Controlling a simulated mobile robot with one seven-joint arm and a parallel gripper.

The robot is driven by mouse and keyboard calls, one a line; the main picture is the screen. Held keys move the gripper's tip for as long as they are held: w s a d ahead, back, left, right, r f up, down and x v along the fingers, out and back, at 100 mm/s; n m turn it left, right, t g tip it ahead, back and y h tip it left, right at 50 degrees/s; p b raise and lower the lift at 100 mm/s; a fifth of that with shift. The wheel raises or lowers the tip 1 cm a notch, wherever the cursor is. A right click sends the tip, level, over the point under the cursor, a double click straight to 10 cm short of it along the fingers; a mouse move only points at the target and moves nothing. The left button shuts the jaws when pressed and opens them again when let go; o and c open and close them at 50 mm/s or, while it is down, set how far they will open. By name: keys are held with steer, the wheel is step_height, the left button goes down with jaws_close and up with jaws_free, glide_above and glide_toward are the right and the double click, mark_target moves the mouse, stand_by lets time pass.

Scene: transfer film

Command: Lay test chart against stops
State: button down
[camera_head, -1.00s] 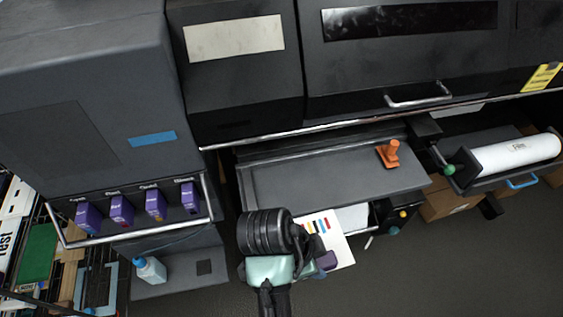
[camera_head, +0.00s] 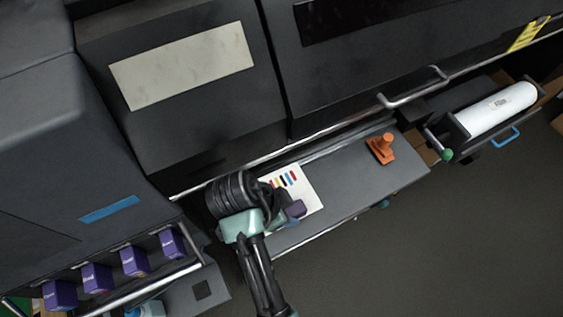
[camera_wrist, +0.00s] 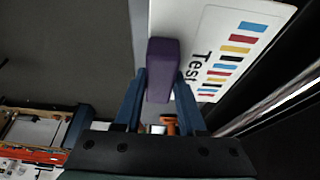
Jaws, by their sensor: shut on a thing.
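The test chart (camera_head: 306,198) is a white sheet with coloured bars. It is over the left part of the grey table (camera_head: 365,185); I cannot tell whether it touches the surface. It also shows in the wrist view (camera_wrist: 218,60) with the word "Test". My gripper (camera_head: 284,212) is shut on a purple block (camera_wrist: 160,60), which sits at the chart and looks like its grip. A raised strip (camera_head: 345,138) runs along the table's back edge. My arm hides the table's left end, and I cannot make out the stops there or any contact with them.
An orange tool (camera_head: 381,150) stands at the table's back right. A white film roll (camera_head: 495,110) lies in a holder further right. The dark machine front (camera_head: 190,95) rises behind the table. Purple cartridges (camera_head: 135,260) sit at lower left.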

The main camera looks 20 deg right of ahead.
steer(key=shift+f, duration=3.1)
steer(key=shift+f, duration=0.1)
steer(key=c, duration=0.5)
jaws_free()
steer(key=v, duration=1.2)
